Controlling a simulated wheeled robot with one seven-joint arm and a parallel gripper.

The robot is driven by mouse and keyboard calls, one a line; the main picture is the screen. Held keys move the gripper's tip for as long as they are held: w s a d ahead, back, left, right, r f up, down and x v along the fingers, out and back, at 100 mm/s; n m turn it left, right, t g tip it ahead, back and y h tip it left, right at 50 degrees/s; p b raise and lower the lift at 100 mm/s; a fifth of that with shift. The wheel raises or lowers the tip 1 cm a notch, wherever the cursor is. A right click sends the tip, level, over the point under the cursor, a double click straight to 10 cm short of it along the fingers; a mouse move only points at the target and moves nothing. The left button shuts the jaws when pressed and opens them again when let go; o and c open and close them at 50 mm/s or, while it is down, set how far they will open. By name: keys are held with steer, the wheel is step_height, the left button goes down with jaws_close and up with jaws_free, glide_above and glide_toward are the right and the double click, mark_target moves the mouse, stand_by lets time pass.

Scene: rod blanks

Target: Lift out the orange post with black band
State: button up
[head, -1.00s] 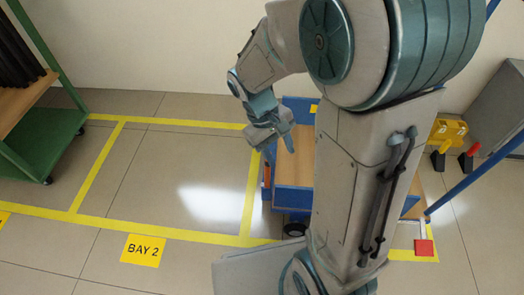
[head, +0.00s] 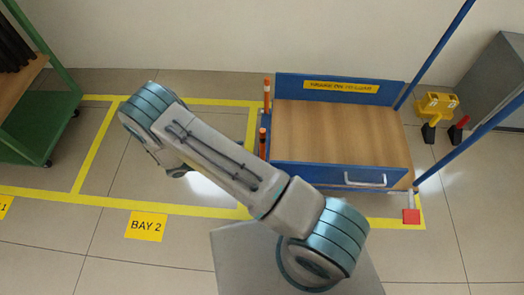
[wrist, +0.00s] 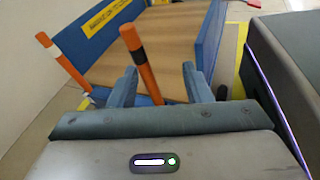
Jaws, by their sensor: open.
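The orange post with the black band (wrist: 147,76) stands at the corner of the blue cart in the wrist view, leaning in the picture. In the head view it appears to be the nearer post (head: 262,143) on the cart's left side. My gripper (wrist: 160,86) is open, and the post shows in the gap between its two blue-grey fingers, closer to the left one. I cannot tell whether a finger touches it. A second orange post, with a white band (wrist: 62,62), stands to the left. The head view does not clearly show my fingers.
The blue cart (head: 340,177) has a bare wooden deck, a raised back panel with a yellow label, and tall blue poles at right. Yellow floor lines and a BAY 2 sign (head: 145,227) mark open floor. A green rack (head: 38,122) stands at far left.

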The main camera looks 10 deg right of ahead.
mark_target(262, 146)
step_height(262, 146, down, 8)
steer(key=s+a+n+t+h, duration=0.1)
steer(key=a+n+t, duration=0.1)
steer(key=n+t, duration=0.35)
steer(key=shift+t, duration=0.25)
steer(key=x, duration=0.8)
steer(key=shift+d+f, duration=0.15)
steer(key=shift+d, duration=0.05)
steer(key=x, duration=0.1)
steer(key=b+x, duration=0.1)
steer(key=x, duration=0.1)
steer(key=b+x, duration=0.1)
steer(key=x, duration=0.1)
steer(key=shift+w+f, duration=0.2)
steer(key=shift+f, duration=0.2)
steer(key=shift+r, duration=0.1)
steer(key=c, duration=0.8)
